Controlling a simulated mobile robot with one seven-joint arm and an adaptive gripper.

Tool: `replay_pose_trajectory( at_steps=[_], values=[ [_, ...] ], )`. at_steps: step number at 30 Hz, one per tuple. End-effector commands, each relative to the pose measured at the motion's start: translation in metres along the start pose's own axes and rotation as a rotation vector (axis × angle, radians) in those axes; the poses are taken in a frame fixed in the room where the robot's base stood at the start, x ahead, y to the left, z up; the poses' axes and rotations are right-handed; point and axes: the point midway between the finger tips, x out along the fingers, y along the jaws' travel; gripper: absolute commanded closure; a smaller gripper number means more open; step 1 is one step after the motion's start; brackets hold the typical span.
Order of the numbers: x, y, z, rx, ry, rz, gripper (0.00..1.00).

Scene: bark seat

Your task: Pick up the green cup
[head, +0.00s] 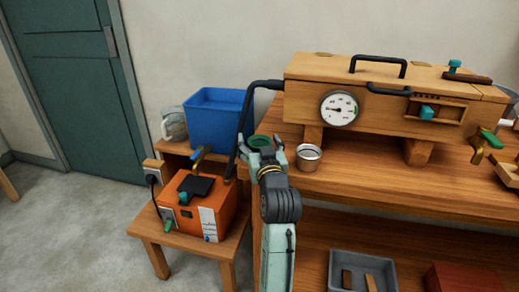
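The green cup (260,141) is at the left end of the wooden bench, and its dark open rim shows just beyond my gripper. My gripper (265,150) reaches up from below, with its pale green fingers spread apart around the near side of the cup. The gripper hides the cup's lower body. I cannot tell whether the fingers touch the cup, or whether the cup rests on the bench or is held.
A metal cup (308,157) stands close to the right of my gripper. A wooden machine with a gauge (339,108) stands on the bench (350,178). A black hose (242,130) runs down to the left. A blue bin (216,122) and an orange box (190,207) are left.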

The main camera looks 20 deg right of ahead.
Motion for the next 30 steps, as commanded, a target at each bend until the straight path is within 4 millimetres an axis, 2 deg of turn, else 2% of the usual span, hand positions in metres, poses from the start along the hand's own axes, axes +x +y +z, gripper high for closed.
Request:
replay_pose_trajectory(
  at_steps=[2,19,30],
  values=[
    [-0.0001,0.0,0.0001,0.0,0.0,0.0,0.37],
    [-0.0003,0.0,0.0001,0.0,0.0,0.0,0.75],
    [-0.0002,0.0,-0.007,-0.001,0.002,0.0,0.77]
  ],
)
